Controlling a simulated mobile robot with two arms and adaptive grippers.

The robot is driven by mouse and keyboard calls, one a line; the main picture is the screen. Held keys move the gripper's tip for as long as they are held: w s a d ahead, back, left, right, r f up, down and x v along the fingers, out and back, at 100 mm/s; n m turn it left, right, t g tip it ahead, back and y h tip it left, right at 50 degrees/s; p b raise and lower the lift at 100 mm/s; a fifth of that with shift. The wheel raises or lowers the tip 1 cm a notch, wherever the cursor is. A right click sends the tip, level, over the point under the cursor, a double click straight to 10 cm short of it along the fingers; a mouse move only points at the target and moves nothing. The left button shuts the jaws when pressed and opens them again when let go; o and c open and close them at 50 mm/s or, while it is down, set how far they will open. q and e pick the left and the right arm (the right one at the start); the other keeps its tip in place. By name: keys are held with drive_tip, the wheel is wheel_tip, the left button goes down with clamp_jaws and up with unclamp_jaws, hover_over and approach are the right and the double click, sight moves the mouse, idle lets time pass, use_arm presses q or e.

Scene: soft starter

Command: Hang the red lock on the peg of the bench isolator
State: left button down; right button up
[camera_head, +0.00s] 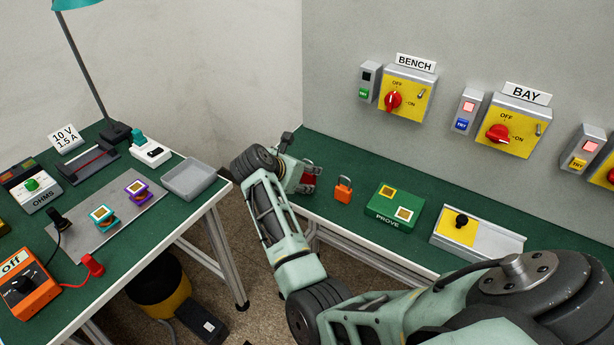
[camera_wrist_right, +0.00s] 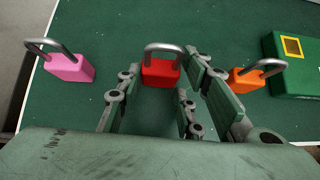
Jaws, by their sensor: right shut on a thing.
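The red lock (camera_wrist_right: 160,73) stands on the green bench top in the right wrist view, its grey shackle up. My right gripper (camera_wrist_right: 165,85) is shut on it, with a finger on each side. In the head view the red lock (camera_head: 309,179) shows only partly beside my right gripper (camera_head: 302,178). The bench isolator (camera_head: 412,88) is a yellow box on the wall under the BENCH sign, with a red rotary handle (camera_head: 393,100). Its small grey peg (camera_head: 422,93) sticks out right of the handle and looks bare. My left gripper is out of view.
A pink lock (camera_wrist_right: 70,67) and an orange lock (camera_wrist_right: 255,78) stand either side of the red one. The green PROVE box (camera_head: 388,212) is further right. A BAY isolator (camera_head: 520,128) and a green-button TRY box (camera_head: 367,83) are on the wall.

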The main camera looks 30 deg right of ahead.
wheel_tip(320, 180, up, 10)
drive_tip(key=p, duration=0.5)
drive_tip(key=shift+f, duration=0.2)
